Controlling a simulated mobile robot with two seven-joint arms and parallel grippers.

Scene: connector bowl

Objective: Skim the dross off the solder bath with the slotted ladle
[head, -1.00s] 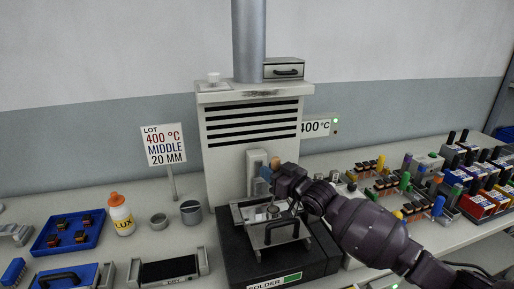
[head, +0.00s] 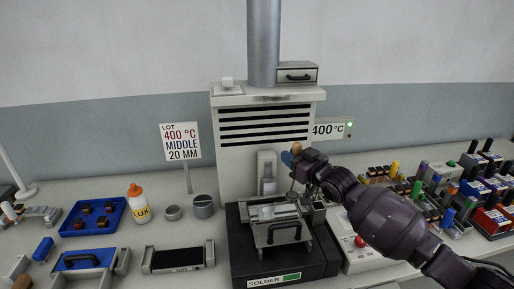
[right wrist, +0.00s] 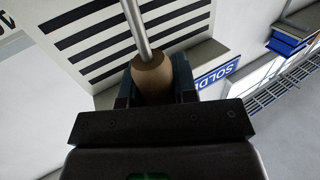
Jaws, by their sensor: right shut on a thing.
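My right gripper (head: 291,158) is shut on the wooden handle (head: 297,147) of the ladle, above the back right of the solder bath. In the right wrist view the brown handle (right wrist: 152,76) sits between the two dark finger pads, and a metal shaft (right wrist: 135,25) runs out of it. The solder bath (head: 262,213) is a metal-rimmed trough on a black base (head: 240,262) labelled SOLDER, with a pale shiny surface. The ladle's slotted end is too small and covered to make out. Dross cannot be told apart from the solder. My left gripper is out of view.
A grey hood housing (head: 265,160) with black slots stands right behind the bath. A black handle (head: 284,232) rises at the bath's front. A control box (head: 360,256) with a red button is at right. A lot sign (head: 181,141) reads 400 °C, MIDDLE, 20 MM.

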